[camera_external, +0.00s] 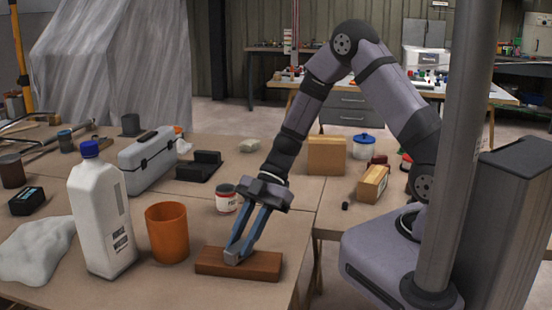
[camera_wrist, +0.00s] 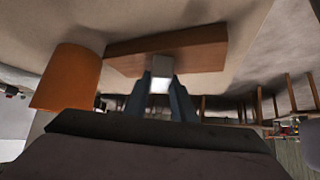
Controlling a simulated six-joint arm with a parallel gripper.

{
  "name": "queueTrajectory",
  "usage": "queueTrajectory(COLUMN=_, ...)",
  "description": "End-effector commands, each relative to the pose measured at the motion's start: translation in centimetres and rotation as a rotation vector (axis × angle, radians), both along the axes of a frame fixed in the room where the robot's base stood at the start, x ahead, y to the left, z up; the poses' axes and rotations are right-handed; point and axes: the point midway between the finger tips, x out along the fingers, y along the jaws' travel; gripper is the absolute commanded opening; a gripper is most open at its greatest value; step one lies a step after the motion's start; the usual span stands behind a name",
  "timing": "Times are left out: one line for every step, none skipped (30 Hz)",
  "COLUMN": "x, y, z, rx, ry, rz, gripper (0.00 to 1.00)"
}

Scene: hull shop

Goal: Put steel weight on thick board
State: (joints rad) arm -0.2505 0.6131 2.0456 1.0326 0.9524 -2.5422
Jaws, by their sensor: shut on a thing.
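The thick board (camera_external: 265,264) is a reddish-brown wooden block lying flat near the table's front edge; it also shows in the wrist view (camera_wrist: 205,51). My gripper (camera_external: 235,256) points down over the left-middle part of the board. Its blue-grey fingers are shut on the steel weight (camera_wrist: 160,72), a small light-grey block, which also shows between the fingertips in the external view (camera_external: 232,257). The weight is at the board's top face. I cannot tell whether it touches the board or hangs just above it.
An orange cup (camera_external: 167,235) stands close left of the board. A white jug (camera_external: 98,215) with a blue cap stands farther left, by a white lumpy bag (camera_external: 35,248). A small labelled jar (camera_external: 227,198) stands behind the board. A grey toolbox (camera_external: 147,160) is at the back left.

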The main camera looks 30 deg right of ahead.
Motion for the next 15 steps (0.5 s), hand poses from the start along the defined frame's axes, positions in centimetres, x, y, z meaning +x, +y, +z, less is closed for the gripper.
queueTrajectory(x=0.06, y=0.05, z=0.11, rx=0.003, ry=-0.001, rz=-0.001, gripper=0.00)
queueTrajectory(x=0.06, y=0.05, z=0.11, rx=0.002, ry=-0.001, rz=0.000, gripper=0.00)
queueTrajectory(x=0.05, y=0.05, z=0.11, rx=0.003, ry=-0.001, rz=-0.001, gripper=0.00)
queueTrajectory(x=0.05, y=0.05, z=0.11, rx=0.003, ry=-0.001, rz=-0.001, gripper=0.00)
queueTrajectory(x=0.05, y=0.05, z=0.10, rx=0.002, ry=-0.001, rz=0.000, gripper=0.00)
queueTrajectory(x=0.06, y=0.05, z=0.06, rx=0.003, ry=-0.001, rz=-0.001, gripper=0.00)
queueTrajectory(x=0.05, y=0.05, z=0.01, rx=0.003, ry=-0.001, rz=-0.001, gripper=0.00)
queueTrajectory(x=0.05, y=0.05, z=-0.06, rx=0.003, ry=-0.001, rz=-0.001, gripper=0.00)
queueTrajectory(x=0.05, y=0.05, z=-0.14, rx=0.003, ry=-0.001, rz=-0.001, gripper=0.00)
queueTrajectory(x=0.05, y=0.05, z=-0.20, rx=0.003, ry=-0.001, rz=-0.001, gripper=0.00)
queueTrajectory(x=0.05, y=0.05, z=-0.24, rx=0.003, ry=-0.001, rz=-0.001, gripper=0.00)
queueTrajectory(x=0.05, y=0.05, z=-0.30, rx=0.003, ry=-0.001, rz=-0.001, gripper=0.00)
queueTrajectory(x=0.02, y=0.01, z=-0.27, rx=0.000, ry=0.000, rz=0.000, gripper=0.30)
queueTrajectory(x=0.02, y=0.01, z=-0.24, rx=0.000, ry=0.000, rz=0.000, gripper=0.38)
queueTrajectory(x=0.01, y=0.00, z=-0.24, rx=0.000, ry=0.000, rz=0.000, gripper=0.42)
